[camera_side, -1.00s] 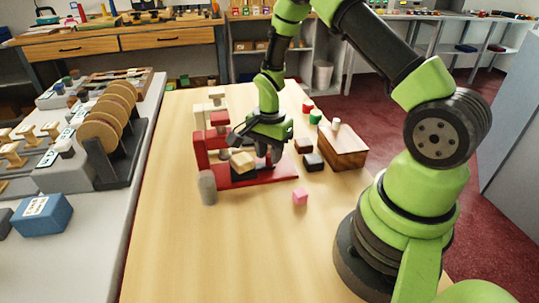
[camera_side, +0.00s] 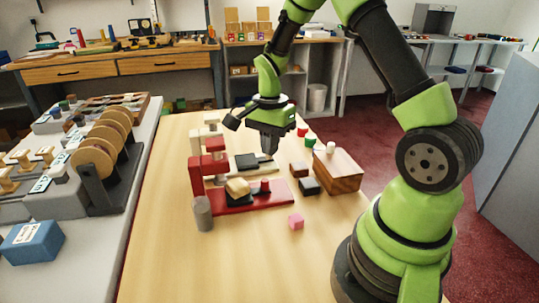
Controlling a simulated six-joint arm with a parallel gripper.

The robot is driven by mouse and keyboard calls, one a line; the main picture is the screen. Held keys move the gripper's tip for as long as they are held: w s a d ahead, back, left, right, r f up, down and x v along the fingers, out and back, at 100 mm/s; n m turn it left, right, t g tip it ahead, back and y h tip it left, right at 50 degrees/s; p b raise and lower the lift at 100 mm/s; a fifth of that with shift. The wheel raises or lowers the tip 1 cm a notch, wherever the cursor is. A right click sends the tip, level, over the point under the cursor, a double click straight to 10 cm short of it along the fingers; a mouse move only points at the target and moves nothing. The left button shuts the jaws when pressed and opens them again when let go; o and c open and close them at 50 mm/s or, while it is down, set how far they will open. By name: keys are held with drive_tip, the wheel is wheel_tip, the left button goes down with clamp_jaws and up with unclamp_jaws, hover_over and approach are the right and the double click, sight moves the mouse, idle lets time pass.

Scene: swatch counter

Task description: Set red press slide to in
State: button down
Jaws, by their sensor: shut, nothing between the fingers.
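The red press (camera_side: 196,176) stands on the wooden table, with an upright at the left and a long red base (camera_side: 270,201) running to the right. Its dark slide (camera_side: 240,200) lies on the base, carries a tan block (camera_side: 238,187) and has a red knob (camera_side: 265,185) at its right. The tan block sits close to the upright, roughly below the red press head (camera_side: 215,145). My gripper (camera_side: 270,151) is shut and empty, above and behind the red knob, apart from it.
A cream press (camera_side: 211,119) with a dark slide stands just behind the red one. A grey cylinder (camera_side: 202,213) is at the front left. Small blocks and a wooden box (camera_side: 338,170) are at the right. A pink cube (camera_side: 296,222) lies in front.

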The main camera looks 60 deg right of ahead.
drive_tip(key=s+d+m+y, duration=0.1)
drive_tip(key=d, duration=0.1)
drive_tip(key=s+d+f+m+y, duration=0.1)
drive_tip(key=s+d+y, duration=0.1)
drive_tip(key=s+d+f+m+y, duration=0.1)
drive_tip(key=s+d+m, duration=0.1)
drive_tip(key=shift+s+t+y, duration=0.2)
drive_tip(key=shift+t+y, duration=0.1)
drive_tip(key=shift+t, duration=0.1)
drive_tip(key=s+d+m+t+y, duration=0.2)
drive_tip(key=d+m+t, duration=0.1)
drive_tip(key=d+t, duration=0.15)
approach(259, 188)
drive_tip(key=f, duration=0.1)
drive_tip(key=s+f, duration=0.2)
drive_tip(key=shift+d+f, duration=0.3)
drive_tip(key=shift+d, duration=0.1)
drive_tip(key=shift+w+a, duration=0.75)
drive_tip(key=shift+a, duration=0.3)
drive_tip(key=shift+w+a, duration=0.5)
drive_tip(key=shift+a, duration=0.1)
drive_tip(key=shift+w+a, duration=1.65)
drive_tip(key=shift+w, duration=0.05)
